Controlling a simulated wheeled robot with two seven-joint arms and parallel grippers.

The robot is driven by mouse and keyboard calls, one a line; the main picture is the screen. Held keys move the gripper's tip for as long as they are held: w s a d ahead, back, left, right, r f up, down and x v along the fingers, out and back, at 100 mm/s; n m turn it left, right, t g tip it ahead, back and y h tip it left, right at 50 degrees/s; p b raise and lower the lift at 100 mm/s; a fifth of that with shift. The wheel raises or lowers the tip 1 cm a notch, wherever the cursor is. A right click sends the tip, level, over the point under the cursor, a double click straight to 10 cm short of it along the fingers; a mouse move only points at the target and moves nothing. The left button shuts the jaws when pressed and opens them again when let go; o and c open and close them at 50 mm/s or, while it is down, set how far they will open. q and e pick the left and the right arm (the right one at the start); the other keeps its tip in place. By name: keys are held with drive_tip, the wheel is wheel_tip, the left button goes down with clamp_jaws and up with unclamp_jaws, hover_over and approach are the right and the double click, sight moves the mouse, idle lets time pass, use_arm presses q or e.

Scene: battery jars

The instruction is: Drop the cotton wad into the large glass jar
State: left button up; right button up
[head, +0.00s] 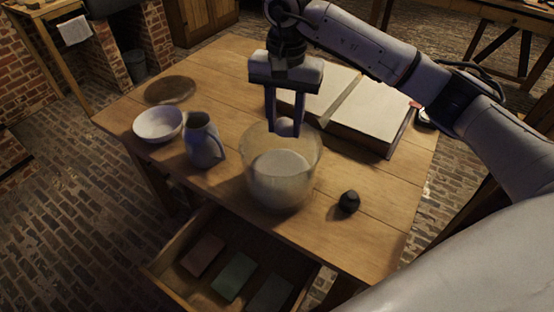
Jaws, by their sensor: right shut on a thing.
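The large glass jar (252,185) stands on the wooden table, with a pale whitish content filling its lower part. My right gripper (284,127) points down over the far part of the jar's mouth. Its two fingers are shut on the cotton wad (285,127), a small pale ball. The wad shows between the fingertips near the level of the rim; whether it is just above or inside the rim is hard to tell. My left gripper is not in view.
A grey jug (203,142) and a white bowl (158,124) stand left of the jar, near a round wooden board (170,90). An open book (365,115) lies behind right. A small dark object (349,201) sits right. An open drawer (178,254) juts out in front.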

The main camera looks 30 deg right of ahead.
sight(284, 137)
wheel_tip(284, 137, down, 4)
drive_tip(key=shift+s+f+b, duration=0.1)
drive_tip(key=shift+f+b, duration=0.1)
drive_tip(key=shift+b, duration=1)
drive_tip(key=shift+f, duration=0.45)
drive_tip(key=o, duration=1)
wheel_tip(284, 137, up, 10)
drive_tip(key=shift+r, duration=0.15)
